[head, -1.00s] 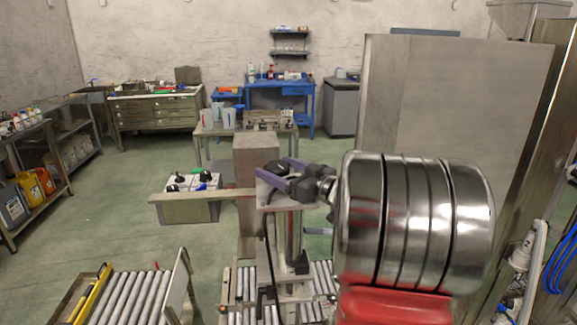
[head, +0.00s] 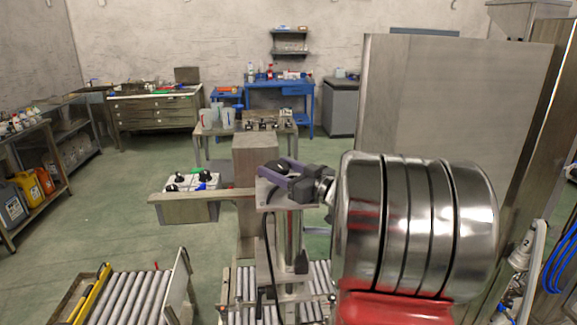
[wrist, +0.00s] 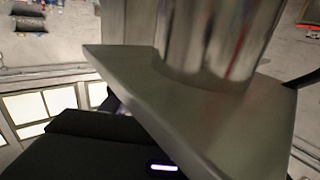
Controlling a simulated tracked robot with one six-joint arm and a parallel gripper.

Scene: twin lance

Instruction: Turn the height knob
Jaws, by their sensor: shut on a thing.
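The height knob (head: 281,168) is a small black knob on top of the metal plate of the stand at the picture's middle. My gripper (head: 275,172), with purple-grey fingers, is shut on it, reaching in from the right. The fingers hide part of the knob. In the wrist view, the metal plate (wrist: 190,115) and a shiny round post (wrist: 210,40) fill much of the picture. The knob cannot be made out there, and a black part of my gripper shows at lower left.
A square column (head: 256,165) with a side bar (head: 195,196) stands just behind the plate. Roller conveyors (head: 125,298) lie below. A box with black knobs (head: 190,208) sits at left behind the bar. A large metal panel (head: 440,110) rises at right. The green floor at left is open.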

